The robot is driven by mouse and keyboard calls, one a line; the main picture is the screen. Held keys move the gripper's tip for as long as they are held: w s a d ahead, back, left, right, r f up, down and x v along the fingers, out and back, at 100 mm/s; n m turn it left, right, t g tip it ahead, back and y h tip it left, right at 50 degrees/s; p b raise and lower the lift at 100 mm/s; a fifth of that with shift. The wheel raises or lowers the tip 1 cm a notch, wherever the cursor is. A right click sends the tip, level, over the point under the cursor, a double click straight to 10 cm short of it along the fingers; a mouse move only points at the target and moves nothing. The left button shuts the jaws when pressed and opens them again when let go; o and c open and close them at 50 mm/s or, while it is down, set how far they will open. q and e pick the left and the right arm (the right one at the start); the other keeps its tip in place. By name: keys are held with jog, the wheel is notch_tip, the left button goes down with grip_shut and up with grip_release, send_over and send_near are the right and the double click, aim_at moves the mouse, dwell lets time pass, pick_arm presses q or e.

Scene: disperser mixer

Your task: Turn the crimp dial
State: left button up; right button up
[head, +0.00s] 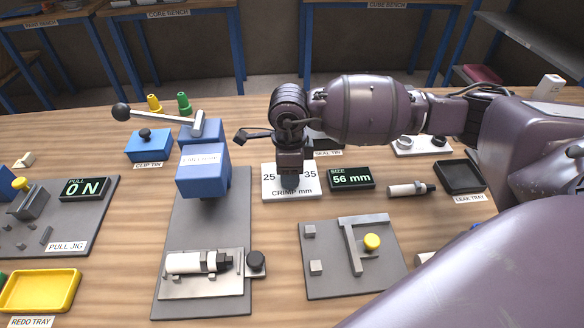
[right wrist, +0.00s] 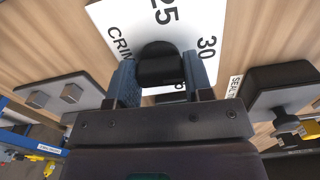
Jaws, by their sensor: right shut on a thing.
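The crimp dial is a white plate (head: 304,190) with the numbers 25 and 35 and the words CRIMP mm, and its black knob (right wrist: 160,65) shows in the right wrist view. The plate also shows there (right wrist: 112,22), with 25 and 30 readable. My right gripper (head: 289,180) points down over the plate, and its two blue-grey fingers (right wrist: 160,80) are shut on the knob, one on each side. The gripper hides most of the knob and the plate's upper middle in the head view, so I cannot tell the setting. My left gripper is not in view.
A display reading 56 mm (head: 351,178) stands just right of the dial. A blue press with a lever (head: 203,170) stands to the left. A grey jig plate (head: 325,284) lies in front, and a black leak tray (head: 460,176) is farther right. My right arm covers the right side.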

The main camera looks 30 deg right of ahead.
jog(key=shift+r+m+p, duration=0.25)
jog(key=shift+m+p, duration=0.15)
jog(key=shift+m, duration=0.5)
jog(key=shift+m+p, duration=0.45)
jog(key=shift+m, duration=0.45)
jog(key=m+p, duration=0.1)
jog(key=m, duration=0.1)
jog(key=shift+m, duration=0.4)
jog(key=shift+m+p, duration=0.8)
jog(key=shift+m, duration=0.4)
jog(key=shift+f+m+p, duration=0.1)
jog(key=shift+m+p, duration=0.2)
jog(key=shift+m, duration=0.3)
jog(key=shift+f+m+p, duration=0.1)
jog(key=shift+m+p, duration=0.2)
jog(key=shift+m, duration=0.3)
